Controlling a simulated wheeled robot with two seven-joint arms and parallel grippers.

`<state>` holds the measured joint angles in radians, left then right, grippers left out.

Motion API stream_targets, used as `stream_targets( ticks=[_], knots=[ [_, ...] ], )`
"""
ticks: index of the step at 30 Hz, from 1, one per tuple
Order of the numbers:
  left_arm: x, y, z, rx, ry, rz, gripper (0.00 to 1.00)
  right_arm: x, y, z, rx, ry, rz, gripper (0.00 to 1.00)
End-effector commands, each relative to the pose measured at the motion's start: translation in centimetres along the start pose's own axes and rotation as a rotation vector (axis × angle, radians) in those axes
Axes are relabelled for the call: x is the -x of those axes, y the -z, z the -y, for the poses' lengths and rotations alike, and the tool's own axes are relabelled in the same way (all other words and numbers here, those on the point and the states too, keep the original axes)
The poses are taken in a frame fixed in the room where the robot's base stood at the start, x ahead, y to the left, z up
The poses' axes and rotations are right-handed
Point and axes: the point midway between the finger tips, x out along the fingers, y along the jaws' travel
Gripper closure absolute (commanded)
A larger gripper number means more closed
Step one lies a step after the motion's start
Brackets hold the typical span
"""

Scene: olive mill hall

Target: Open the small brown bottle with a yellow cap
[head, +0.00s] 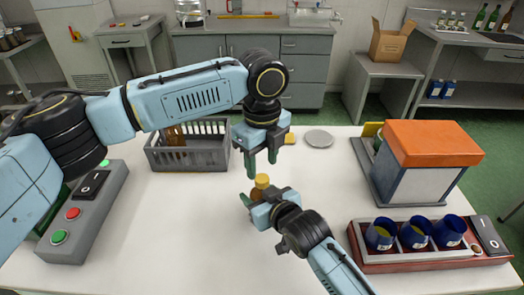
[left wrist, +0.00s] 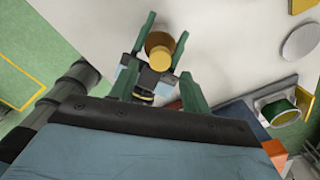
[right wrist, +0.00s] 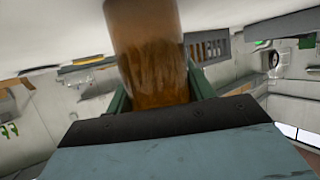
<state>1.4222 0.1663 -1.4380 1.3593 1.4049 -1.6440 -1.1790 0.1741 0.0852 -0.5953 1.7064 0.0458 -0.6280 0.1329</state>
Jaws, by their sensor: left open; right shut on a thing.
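My right gripper (head: 250,199) is shut on the bottle's body. In the right wrist view the brown bottle (right wrist: 148,55) fills the space between the fingers. My left gripper (head: 262,164) is open, pointing down just above the cap. In the left wrist view the yellow cap (left wrist: 161,60) lies between and beyond the open fingers (left wrist: 168,60). The cap is on the bottle; the left fingers appear apart from it.
A grey crate (head: 190,158) with brown bottles stands behind on the left. A grey button box (head: 82,212) is at the left. An orange-topped machine (head: 425,150) and a red rack with blue cups (head: 430,262) are at the right. A grey disc (head: 319,138) lies at the back.

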Motion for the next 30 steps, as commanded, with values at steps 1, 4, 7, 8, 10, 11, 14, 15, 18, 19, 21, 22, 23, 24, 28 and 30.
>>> stream_targets(
  ticks=[1,4,7,8,10,11,14,15,18,19,21,22,23,24,28,30],
  knots=[
    [-0.9,0.0,-0.1,0.001,-0.003,0.000,0.53,0.0,-0.1,0.0,0.001,0.000,0.001,1.00],
    [-2.4,0.0,-0.1,0.001,-0.002,0.000,0.53,0.0,-0.1,0.0,0.001,0.000,0.001,1.00],
    [-3.4,0.0,0.0,0.000,-0.001,0.001,0.53,0.0,-0.1,0.0,0.001,0.000,0.001,1.00],
    [-3.7,0.0,0.0,0.000,-0.001,0.001,0.53,0.0,-0.1,0.0,0.001,0.000,0.001,1.00],
    [-4.1,0.0,0.0,0.000,0.001,0.000,0.53,0.0,-0.1,0.0,0.001,0.000,0.001,1.00],
    [-4.2,0.0,0.0,0.000,0.001,0.000,0.53,0.0,-0.1,0.0,0.001,0.000,0.001,1.00],
    [-4.4,0.0,0.0,0.000,0.001,0.000,0.53,0.0,-0.1,0.0,0.001,0.000,0.001,1.00],
    [-4.4,0.0,0.0,0.000,0.001,0.001,0.53,0.0,-0.1,0.0,0.001,0.000,0.001,1.00],
    [-4.4,0.0,0.0,0.000,0.001,0.001,0.53,0.0,-0.1,0.0,0.001,0.000,0.001,1.00],
    [-4.4,0.0,0.0,0.000,0.001,0.001,0.53,0.0,-0.1,0.0,0.001,0.000,0.001,1.00],
    [-4.4,0.0,0.0,0.000,0.001,0.001,0.59,0.0,-0.1,0.0,0.001,0.000,0.001,1.00],
    [-4.4,0.0,0.0,0.000,0.001,0.001,0.63,0.0,-0.1,0.0,0.001,0.000,0.001,1.00],
    [-4.4,0.0,0.0,0.000,0.001,0.001,0.67,0.0,-0.1,0.0,0.001,0.000,0.001,1.00],
    [-4.4,0.0,0.0,0.000,0.001,0.001,0.72,0.0,-0.1,0.0,0.001,0.000,0.001,1.00],
    [-4.4,0.0,0.0,0.000,0.001,0.001,0.89,0.0,-0.1,0.0,0.001,0.000,0.001,1.00],
    [-4.4,0.0,0.0,0.000,0.001,0.001,0.98,0.0,-0.1,0.0,0.001,0.000,0.001,1.00]
  ],
)
